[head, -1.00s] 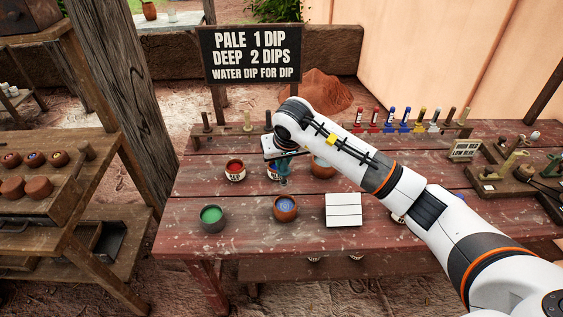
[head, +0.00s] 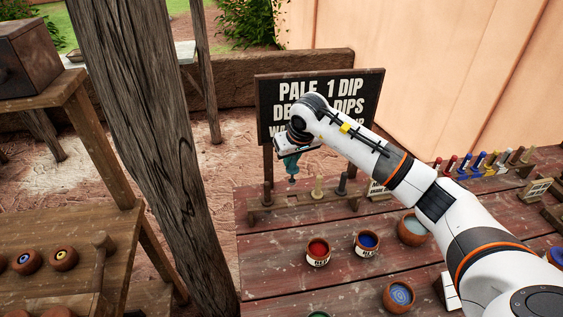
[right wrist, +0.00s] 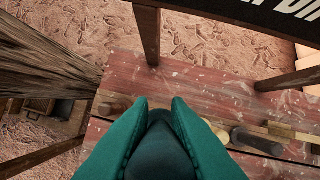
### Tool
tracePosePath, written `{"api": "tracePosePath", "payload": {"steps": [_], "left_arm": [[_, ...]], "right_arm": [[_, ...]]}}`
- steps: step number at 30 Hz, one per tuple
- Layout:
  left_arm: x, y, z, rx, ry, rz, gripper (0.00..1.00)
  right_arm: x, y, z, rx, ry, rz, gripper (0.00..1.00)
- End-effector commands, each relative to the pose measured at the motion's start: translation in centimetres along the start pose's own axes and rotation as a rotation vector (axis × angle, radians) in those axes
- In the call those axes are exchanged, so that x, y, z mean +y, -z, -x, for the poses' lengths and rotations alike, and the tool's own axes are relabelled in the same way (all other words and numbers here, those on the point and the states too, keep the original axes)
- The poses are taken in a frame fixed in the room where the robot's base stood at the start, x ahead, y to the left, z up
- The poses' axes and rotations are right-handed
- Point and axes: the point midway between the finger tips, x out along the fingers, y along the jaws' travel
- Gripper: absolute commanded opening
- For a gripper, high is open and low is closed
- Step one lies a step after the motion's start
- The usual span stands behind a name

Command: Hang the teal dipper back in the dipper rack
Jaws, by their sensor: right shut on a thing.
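My right gripper (head: 291,154) is shut on the teal dipper (head: 292,178), which points down from the jaws. The dipper's dark teal middle also shows between the teal sides at the bottom of the right wrist view (right wrist: 158,150). A low wooden rack (head: 300,207) stands at the table's far left corner, with one dark and one tan upright handle and another dark one in it. In the head view the dipper's lower end appears over the gap between the left dark handle and the tan one. Its height above the rack is hard to tell. My left gripper is out of view.
A black lettered sign (head: 320,95) stands behind the rack, partly hidden by my arm. Red (head: 318,250) and blue (head: 367,243) paint pots stand in front. A wooden post (head: 150,140) rises left of the table. Coloured upright handles (head: 490,162) line the far right.

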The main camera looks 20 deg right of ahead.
Motion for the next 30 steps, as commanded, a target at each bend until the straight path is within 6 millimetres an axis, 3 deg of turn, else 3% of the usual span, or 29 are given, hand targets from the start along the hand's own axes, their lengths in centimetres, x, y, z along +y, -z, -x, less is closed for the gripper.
{"api": "tracePosePath", "payload": {"steps": [11,21,30], "left_arm": [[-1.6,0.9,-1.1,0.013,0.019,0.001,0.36],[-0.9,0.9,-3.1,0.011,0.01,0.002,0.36],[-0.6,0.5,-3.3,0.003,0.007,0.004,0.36]], "right_arm": [[-0.3,0.7,-1.7,0.001,0.001,-0.001,0.0],[-0.3,2.1,-4.9,0.0,0.0,0.0,0.0],[-0.3,2.2,-5.4,-0.001,0.001,0.0,0.0]]}}
